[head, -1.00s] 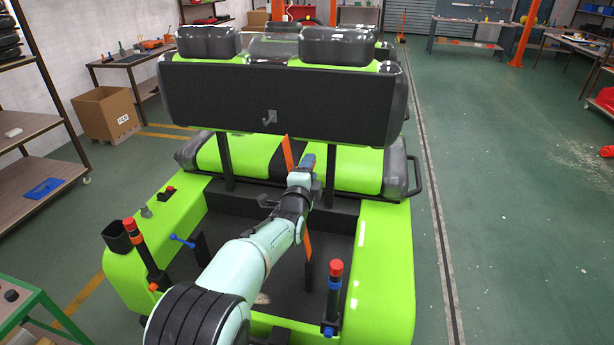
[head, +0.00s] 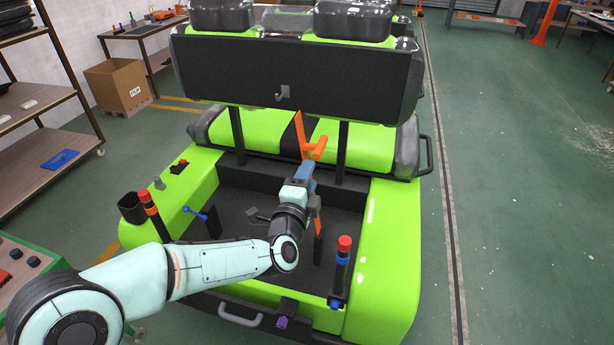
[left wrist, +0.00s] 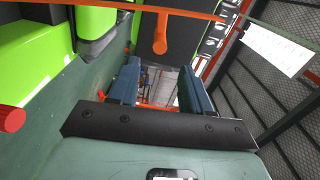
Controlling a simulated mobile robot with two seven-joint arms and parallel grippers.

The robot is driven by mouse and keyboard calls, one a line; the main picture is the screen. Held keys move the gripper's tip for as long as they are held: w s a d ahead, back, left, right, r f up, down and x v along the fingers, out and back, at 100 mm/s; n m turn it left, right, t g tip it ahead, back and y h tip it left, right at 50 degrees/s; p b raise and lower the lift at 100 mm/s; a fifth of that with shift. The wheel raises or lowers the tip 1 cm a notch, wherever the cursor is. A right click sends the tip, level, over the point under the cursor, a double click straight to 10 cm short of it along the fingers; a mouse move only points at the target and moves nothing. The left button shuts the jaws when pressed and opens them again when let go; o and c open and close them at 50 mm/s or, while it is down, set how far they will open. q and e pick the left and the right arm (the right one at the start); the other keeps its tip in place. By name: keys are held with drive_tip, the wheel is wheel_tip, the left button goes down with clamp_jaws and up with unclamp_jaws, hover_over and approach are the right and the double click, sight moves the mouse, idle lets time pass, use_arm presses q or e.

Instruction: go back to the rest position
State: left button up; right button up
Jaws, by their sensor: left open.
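My left gripper (head: 305,172) is in the head view, above the black rear bed of the green cart (head: 390,250). Its two blue fingers are spread apart and empty in the left wrist view (left wrist: 158,82). An orange handle-like part (head: 313,148) stands just beyond the fingers, in front of the seat; I cannot tell in the head view whether they touch. In the left wrist view an orange piece (left wrist: 160,35) shows beyond the fingers, apart from them. My left arm hides part of the bed. My right gripper is not in view.
Posts with red tops stand at the bed's left (head: 146,200) and right (head: 343,246). A blue-knobbed lever (head: 195,213) is inside the left side. The black seat back (head: 290,70) rises ahead. Shelves (head: 50,130) stand at left; the floor at right is clear.

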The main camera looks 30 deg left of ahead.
use_arm(q)
drive_tip(key=shift+s, duration=0.2)
drive_tip(key=shift+f, duration=0.1)
drive_tip(key=s+d+f+n+g+h, duration=0.1)
drive_tip(key=s+d+f+n+g, duration=0.15)
drive_tip(key=f, duration=0.95)
drive_tip(key=s+d+f+n+g+h, duration=0.1)
drive_tip(key=s+f+n+g, duration=0.25)
drive_tip(key=f, duration=0.95)
drive_tip(key=s+d+f+n+g+h, duration=0.1)
drive_tip(key=s+f+n+g, duration=0.2)
drive_tip(key=f, duration=0.9)
drive_tip(key=s+d+f+n+g+h, duration=0.2)
drive_tip(key=s+d+f+n+g, duration=0.2)
drive_tip(key=s+f, duration=0.3)
drive_tip(key=s+d+f+n+g+h, duration=0.2)
drive_tip(key=s+d+f+n+g, duration=0.2)
drive_tip(key=s+f, duration=0.4)
drive_tip(key=s+n+g, duration=0.1)
drive_tip(key=s+n, duration=0.1)
drive_tip(key=s, duration=0.5)
drive_tip(key=shift+s+f, duration=0.15)
drive_tip(key=shift+s, duration=0.1)
